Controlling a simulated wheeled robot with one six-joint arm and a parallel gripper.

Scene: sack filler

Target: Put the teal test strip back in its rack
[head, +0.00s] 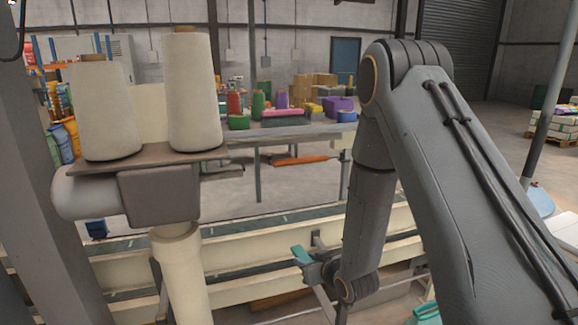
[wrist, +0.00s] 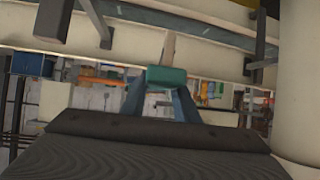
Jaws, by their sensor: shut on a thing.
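The teal test strip (head: 302,255) is at the tip of my gripper (head: 311,263), low in front of the cream conveyor rails in the head view. In the wrist view the teal piece (wrist: 166,76) sits between the two fingertips of my gripper (wrist: 163,84), which is shut on it. A narrow beige piece (wrist: 168,48) shows just beyond the teal; I cannot tell whether it is part of the strip. I cannot make out the strip's rack in either view.
A cream-railed conveyor (head: 255,235) runs behind my gripper. A sack-filler post (head: 183,275) with two pale cones (head: 192,95) stands left. A table (head: 290,132) with coloured goods is farther back. Another teal object (head: 427,314) shows at bottom right.

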